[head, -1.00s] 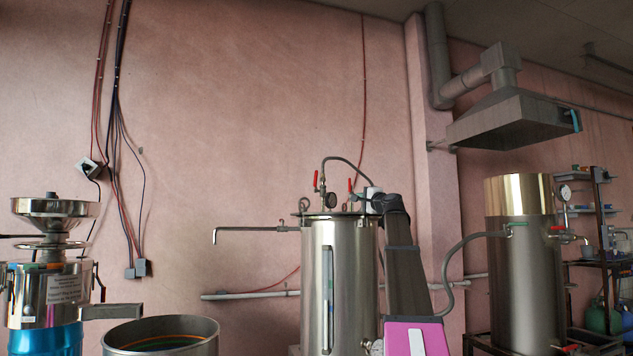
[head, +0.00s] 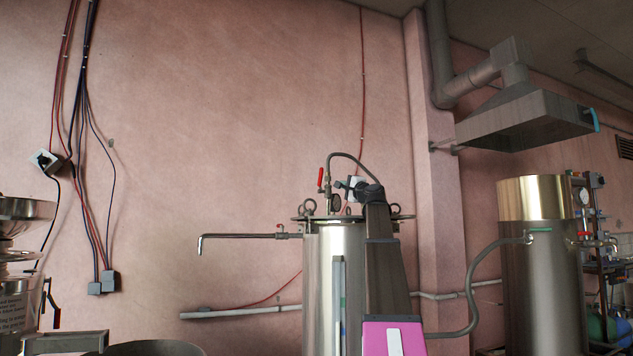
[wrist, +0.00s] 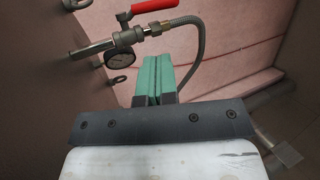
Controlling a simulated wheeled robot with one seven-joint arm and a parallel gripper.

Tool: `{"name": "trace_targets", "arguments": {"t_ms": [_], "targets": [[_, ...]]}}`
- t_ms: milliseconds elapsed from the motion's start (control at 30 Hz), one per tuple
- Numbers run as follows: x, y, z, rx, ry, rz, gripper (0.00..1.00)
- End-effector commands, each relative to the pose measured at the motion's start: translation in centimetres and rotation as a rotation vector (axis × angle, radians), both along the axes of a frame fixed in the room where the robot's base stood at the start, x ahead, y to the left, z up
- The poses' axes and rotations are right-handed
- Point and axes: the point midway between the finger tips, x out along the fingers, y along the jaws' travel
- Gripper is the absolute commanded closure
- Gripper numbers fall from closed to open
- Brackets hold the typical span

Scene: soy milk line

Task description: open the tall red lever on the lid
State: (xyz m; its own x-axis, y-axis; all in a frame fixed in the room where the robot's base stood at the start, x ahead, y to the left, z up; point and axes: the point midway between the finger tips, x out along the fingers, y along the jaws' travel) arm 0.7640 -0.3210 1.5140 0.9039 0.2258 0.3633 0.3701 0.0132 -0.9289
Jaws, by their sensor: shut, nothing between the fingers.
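The tall red lever (head: 320,177) stands upright on a valve above the lid (head: 310,218) of the steel tank, left of a small gauge and a curved hose. In the wrist view the red lever (wrist: 155,5) shows at the top edge, partly cut off, above the valve, the gauge (wrist: 120,62) and the ribbed hose. My gripper (head: 340,184) is over the lid, right of the lever and apart from it. Its green fingers (wrist: 153,78) are together and empty, below the valve in the wrist view. My arm hides part of the lid.
A thin pipe (head: 240,236) sticks out left from the tank top. Another steel tank (head: 540,260) with a hose stands at right under a hood (head: 525,120). A grinder (head: 15,290) is at far left.

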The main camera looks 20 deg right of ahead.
Motion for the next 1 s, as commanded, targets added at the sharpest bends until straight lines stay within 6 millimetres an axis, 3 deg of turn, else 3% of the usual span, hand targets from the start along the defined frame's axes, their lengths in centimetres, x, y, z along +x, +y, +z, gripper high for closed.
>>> {"name": "trace_targets", "arguments": {"t_ms": [267, 700, 1000], "targets": [[1.8, 0.3, 0.8, 0.0, 0.0, 0.001, 1.0], [9.1, 2.2, 3.8, -0.001, 0.0, 0.002, 1.0], [12.2, 3.0, 5.0, 0.0, 0.0, 0.001, 1.0]]}}
